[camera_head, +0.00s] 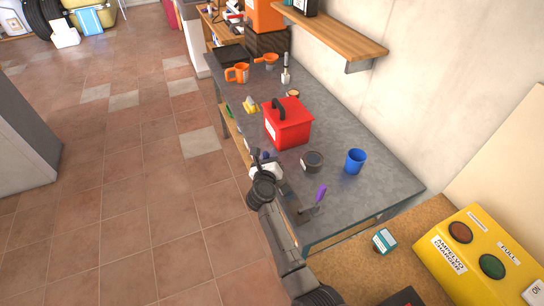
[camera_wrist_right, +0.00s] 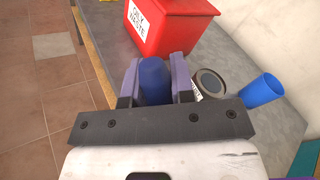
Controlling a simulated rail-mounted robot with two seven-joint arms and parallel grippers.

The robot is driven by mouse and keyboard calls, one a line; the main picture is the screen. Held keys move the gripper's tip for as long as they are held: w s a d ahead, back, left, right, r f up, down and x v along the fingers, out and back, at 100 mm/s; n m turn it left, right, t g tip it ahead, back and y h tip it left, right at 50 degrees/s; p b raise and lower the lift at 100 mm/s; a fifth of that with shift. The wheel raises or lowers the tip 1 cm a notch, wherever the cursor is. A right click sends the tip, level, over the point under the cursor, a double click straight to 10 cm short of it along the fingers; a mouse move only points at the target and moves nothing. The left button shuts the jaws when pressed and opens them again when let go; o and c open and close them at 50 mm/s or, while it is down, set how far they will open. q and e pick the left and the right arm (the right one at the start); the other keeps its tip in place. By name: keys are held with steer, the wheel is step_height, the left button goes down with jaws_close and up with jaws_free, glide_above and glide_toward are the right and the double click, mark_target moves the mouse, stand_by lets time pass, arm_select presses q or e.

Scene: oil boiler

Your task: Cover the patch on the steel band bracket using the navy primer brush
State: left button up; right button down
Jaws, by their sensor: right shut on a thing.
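My right gripper (camera_head: 260,158) is over the near left edge of the grey workbench. In the right wrist view its jaws (camera_wrist_right: 156,78) are shut on a navy thing (camera_wrist_right: 155,82), which looks like the handle of the navy primer brush. The brush's bristles are hidden. A grey flat piece (camera_head: 291,198) lies by my right arm near the bench's front; I cannot tell whether it is the steel band bracket. No patch can be made out. My left gripper is not in view.
A red box (camera_head: 288,124), a dark round tin (camera_head: 312,161), a blue cup (camera_head: 356,161) and a purple-handled thing (camera_head: 320,193) are on the workbench (camera_head: 385,193). A wooden shelf (camera_head: 335,30) overhangs the far right. Bare bench lies around the cup.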

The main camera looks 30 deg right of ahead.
steer(key=shift+s+d+f+p, duration=0.1)
steer(key=shift+d+p, duration=0.2)
steer(key=shift+d, duration=0.25)
stand_by(1.6)
steer(key=w+b, duration=0.2)
steer(key=w, duration=0.1)
steer(key=shift+d, duration=0.3)
stand_by(0.3)
steer(key=shift+d, duration=0.1)
stand_by(0.3)
